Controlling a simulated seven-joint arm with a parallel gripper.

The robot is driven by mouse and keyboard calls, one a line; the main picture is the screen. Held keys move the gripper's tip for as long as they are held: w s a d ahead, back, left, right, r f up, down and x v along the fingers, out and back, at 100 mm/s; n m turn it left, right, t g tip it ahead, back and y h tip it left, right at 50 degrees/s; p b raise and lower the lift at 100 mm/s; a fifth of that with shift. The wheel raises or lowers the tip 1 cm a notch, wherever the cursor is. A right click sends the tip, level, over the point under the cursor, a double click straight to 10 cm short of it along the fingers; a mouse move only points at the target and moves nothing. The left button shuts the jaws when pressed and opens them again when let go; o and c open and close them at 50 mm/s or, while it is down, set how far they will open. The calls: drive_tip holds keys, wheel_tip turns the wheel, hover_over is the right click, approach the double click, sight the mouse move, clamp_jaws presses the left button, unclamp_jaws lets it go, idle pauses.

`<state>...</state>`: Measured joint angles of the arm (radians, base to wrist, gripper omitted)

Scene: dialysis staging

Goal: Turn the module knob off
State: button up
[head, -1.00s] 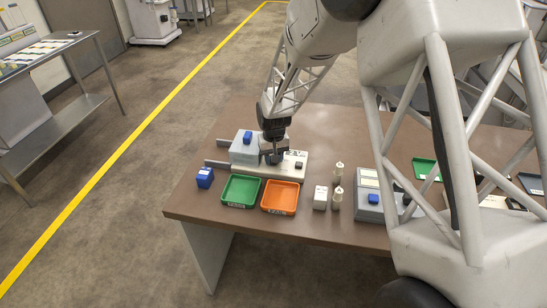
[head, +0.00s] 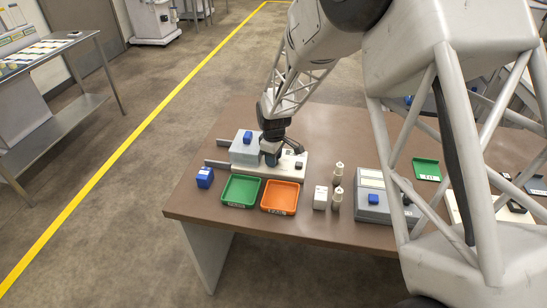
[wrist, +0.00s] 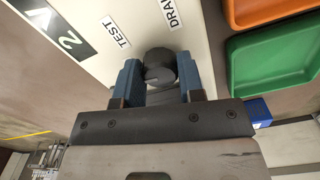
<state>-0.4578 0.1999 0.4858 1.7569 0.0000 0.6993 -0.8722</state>
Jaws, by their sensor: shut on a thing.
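The module is a white panel (head: 288,170) on the table, joined to a grey-blue box (head: 243,152) with a blue block on top. The wrist view shows the panel (wrist: 105,15) with labels reading "TEST" and "DRA…", the latter cut off. The dark round knob (wrist: 160,66) stands on the panel near these labels. My gripper (wrist: 158,72) has its two blue fingers on either side of the knob and is shut on it. In the head view my gripper (head: 271,157) is over the panel and hides the knob.
A green tray (head: 240,204) and an orange tray (head: 280,212) lie just in front of the module. A loose blue block (head: 205,177) is at the left. A white box (head: 320,198), pale bottles (head: 337,198) and a grey unit (head: 372,205) stand to the right.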

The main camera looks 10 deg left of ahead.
drive_tip(key=shift+n, duration=0.5)
drive_tip(key=o, duration=0.6)
drive_tip(key=shift+o, duration=0.2)
drive_tip(key=shift+r, duration=0.15)
drive_tip(key=shift+r, duration=3.8)
